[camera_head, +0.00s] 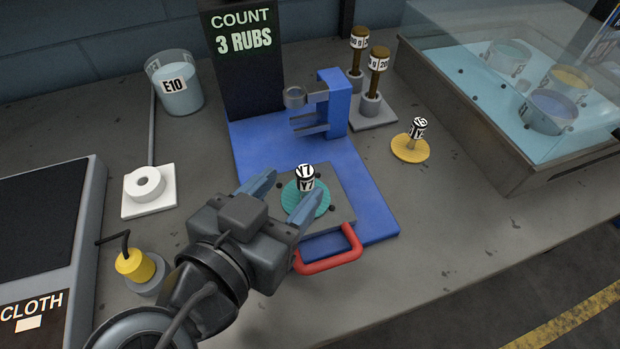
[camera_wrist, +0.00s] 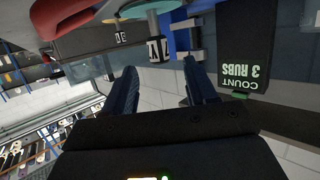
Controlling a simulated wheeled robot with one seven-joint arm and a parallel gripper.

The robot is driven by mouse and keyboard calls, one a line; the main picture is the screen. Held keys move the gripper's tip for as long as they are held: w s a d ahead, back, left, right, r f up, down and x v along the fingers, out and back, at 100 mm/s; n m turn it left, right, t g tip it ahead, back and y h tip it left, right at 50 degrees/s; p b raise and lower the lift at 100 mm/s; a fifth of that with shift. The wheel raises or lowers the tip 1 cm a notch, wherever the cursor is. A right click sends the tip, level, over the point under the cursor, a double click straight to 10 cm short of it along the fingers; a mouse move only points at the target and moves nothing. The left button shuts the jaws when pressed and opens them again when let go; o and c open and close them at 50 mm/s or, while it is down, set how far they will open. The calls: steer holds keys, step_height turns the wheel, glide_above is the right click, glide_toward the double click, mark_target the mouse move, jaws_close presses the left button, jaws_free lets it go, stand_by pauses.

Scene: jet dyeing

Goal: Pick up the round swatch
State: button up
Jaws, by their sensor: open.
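A round teal swatch (camera_head: 316,207) lies on the grey plate of a blue rubbing device (camera_head: 372,212). A black-and-white knob marked Y7 (camera_head: 305,178) stands upright at its middle. A round yellow swatch (camera_head: 409,152) with a similar labelled knob (camera_head: 418,128) lies on the bench to the right. My gripper (camera_head: 293,188) is open, with its blue fingers to either side of the Y7 knob in the head view. In the wrist view, the knob (camera_wrist: 158,49) shows just beyond and between the fingertips (camera_wrist: 160,66). I cannot tell whether the fingers touch it.
The device's blue upright (camera_head: 334,103) and a "COUNT 3 RUBS" board (camera_head: 243,60) stand behind. A red handle (camera_head: 330,256) is at the plate's front. A beaker E10 (camera_head: 175,88), a white roll (camera_head: 145,184), weights (camera_head: 376,75) and a glass-sided bath (camera_head: 510,150) surround it. Bench front right is clear.

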mark_target(301, 179)
steer(key=p+x, duration=0.1)
steer(key=x, duration=0.4)
steer(key=shift+w+d+f, duration=0.15)
steer(key=shift+w+f, duration=0.05)
steer(key=shift+f, duration=0.05)
steer(key=shift+c, duration=0.4)
jaws_close()
